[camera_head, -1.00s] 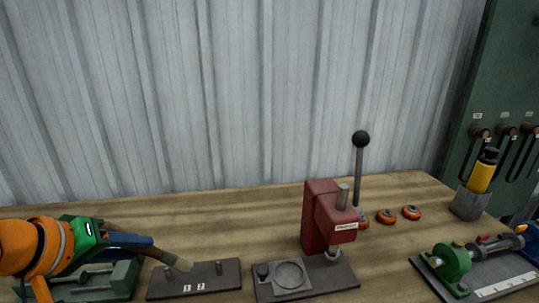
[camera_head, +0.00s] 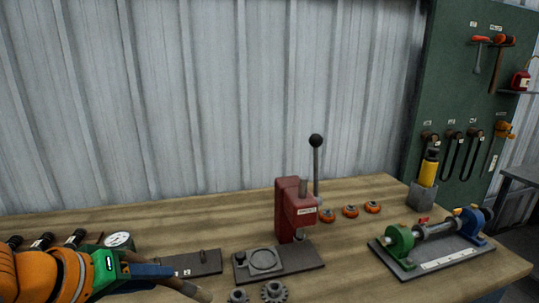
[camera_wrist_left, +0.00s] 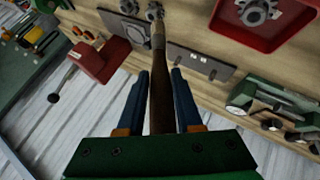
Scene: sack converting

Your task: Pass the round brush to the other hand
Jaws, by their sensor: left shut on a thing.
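My left gripper (camera_head: 150,271) is at the lower left of the head view, with blue fingers on a green body. It is shut on the round brush (camera_head: 188,289), whose brown handle points right and down past the fingers. In the left wrist view the brush (camera_wrist_left: 160,100) runs between the two blue fingers and narrows to a paler, thin far part. Its bristles cannot be made out. The brush is held above the wooden table (camera_head: 240,205). My right gripper is not in view.
A red press (camera_head: 293,212) with a long lever stands mid-table. Gears (camera_head: 274,291) lie near the front edge. Orange round parts (camera_head: 350,211), a yellow bottle (camera_head: 429,170) and a green-ended fixture (camera_head: 400,243) are to the right. A red tray (camera_wrist_left: 294,30) shows in the wrist view.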

